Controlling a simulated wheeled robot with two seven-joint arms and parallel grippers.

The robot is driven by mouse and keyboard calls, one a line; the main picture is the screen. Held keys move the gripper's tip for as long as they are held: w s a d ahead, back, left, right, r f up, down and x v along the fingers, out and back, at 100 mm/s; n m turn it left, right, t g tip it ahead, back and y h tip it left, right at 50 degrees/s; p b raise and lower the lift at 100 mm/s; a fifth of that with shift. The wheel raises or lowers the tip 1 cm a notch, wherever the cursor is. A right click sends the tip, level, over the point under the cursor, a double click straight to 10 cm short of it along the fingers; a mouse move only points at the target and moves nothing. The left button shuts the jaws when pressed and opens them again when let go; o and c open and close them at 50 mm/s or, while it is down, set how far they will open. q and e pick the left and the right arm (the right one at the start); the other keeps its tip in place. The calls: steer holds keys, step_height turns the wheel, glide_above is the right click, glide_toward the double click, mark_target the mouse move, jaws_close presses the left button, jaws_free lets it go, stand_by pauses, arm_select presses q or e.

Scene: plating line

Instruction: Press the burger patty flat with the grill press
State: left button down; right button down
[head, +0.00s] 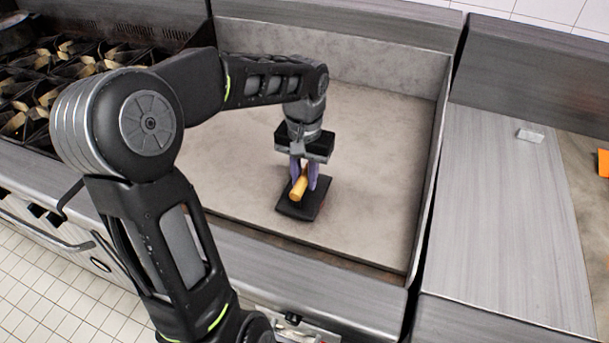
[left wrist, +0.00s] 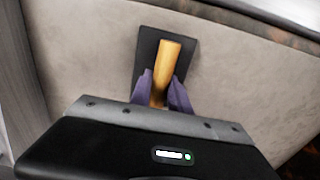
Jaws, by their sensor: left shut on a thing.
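The grill press has a dark square plate (head: 312,207) and a yellow-orange wooden handle (head: 298,190). It sits on or just above the griddle (head: 375,150); I cannot tell which. My left gripper (head: 304,178), with purple fingers, is shut on the handle from above. In the left wrist view the handle (left wrist: 168,62) stands between the two purple fingertips (left wrist: 162,95), and the dark plate (left wrist: 148,55) lies beyond. No burger patty shows clearly; anything under the plate is hidden. My right gripper is not in view.
Raised steel walls (head: 428,185) border the griddle. A burner range (head: 60,70) with grates is at the left. A steel counter (head: 510,220) at the right holds a small pale block (head: 530,135), with an orange item (head: 603,163) at the edge. Griddle around the press is clear.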

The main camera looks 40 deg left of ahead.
arm_select(q)
steer(key=shift+f, duration=0.25)
stand_by(0.3)
steer(key=shift+s+d+f+b, duration=0.1)
steer(key=shift+s+f+b, duration=0.1)
steer(key=shift+b, duration=0.1)
stand_by(2.1)
steer(key=shift+r, duration=0.1)
steer(key=shift+w+r+p, duration=0.2)
steer(key=shift+r+p, duration=0.65)
steer(key=shift+r, duration=0.1)
steer(key=shift+r+p, duration=2.65)
steer(key=shift+r, duration=1.05)
